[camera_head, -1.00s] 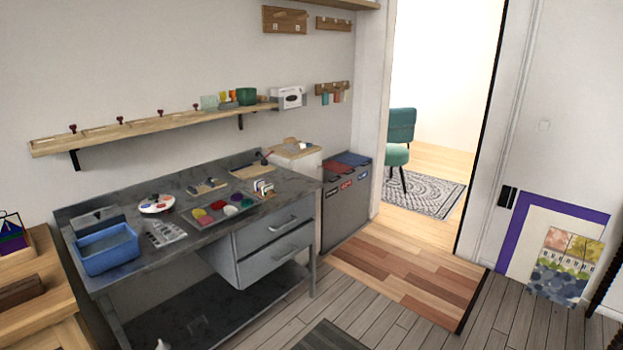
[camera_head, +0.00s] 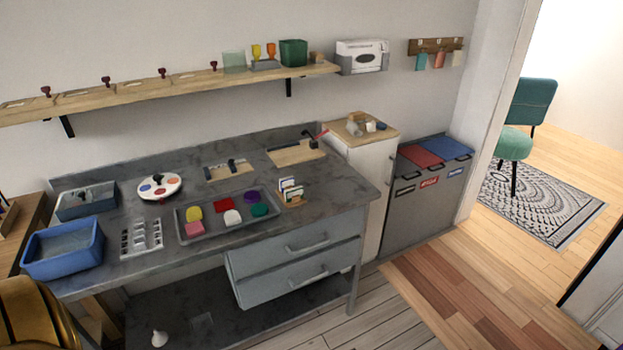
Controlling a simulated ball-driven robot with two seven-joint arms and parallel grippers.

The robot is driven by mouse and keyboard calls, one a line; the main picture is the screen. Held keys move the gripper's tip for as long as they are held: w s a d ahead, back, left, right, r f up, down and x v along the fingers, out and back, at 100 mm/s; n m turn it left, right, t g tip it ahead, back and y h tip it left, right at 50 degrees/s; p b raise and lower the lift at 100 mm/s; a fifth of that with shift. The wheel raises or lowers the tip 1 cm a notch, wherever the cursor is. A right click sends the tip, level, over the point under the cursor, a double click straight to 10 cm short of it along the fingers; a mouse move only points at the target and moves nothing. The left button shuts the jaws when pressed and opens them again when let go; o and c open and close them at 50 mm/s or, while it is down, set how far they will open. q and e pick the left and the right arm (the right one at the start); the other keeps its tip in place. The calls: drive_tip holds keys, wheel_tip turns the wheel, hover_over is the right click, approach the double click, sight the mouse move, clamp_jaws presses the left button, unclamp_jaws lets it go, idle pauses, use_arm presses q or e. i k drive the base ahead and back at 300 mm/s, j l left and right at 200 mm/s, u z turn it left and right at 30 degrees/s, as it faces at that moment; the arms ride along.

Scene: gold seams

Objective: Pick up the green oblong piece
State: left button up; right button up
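A small green rounded piece (camera_head: 260,210) lies at the right end of the grey tray (camera_head: 214,228) on the dark worktop. It looks oblong, but it is small in the view. Beside it on the tray are a purple piece (camera_head: 251,196), a white piece (camera_head: 233,217), a red piece (camera_head: 224,204), a yellow piece (camera_head: 193,213) and a pink piece (camera_head: 194,229). A gold, rounded part of my own body shows at the bottom left. Neither of my grippers is in view.
A card holder (camera_head: 291,192) stands just right of the tray. A blue basin (camera_head: 62,249), a palette (camera_head: 159,187) and a slotted plate (camera_head: 141,238) are to the left. A shelf (camera_head: 180,88) hangs above. Drawers (camera_head: 295,255) sit under the worktop. Wooden floor is open at right.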

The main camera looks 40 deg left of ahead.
sight(299, 189)
drive_tip(key=i+l+u, duration=0.1)
drive_tip(key=i+u, duration=0.35)
drive_tip(key=i+l+u, duration=0.45)
drive_tip(key=i+j, duration=0.1)
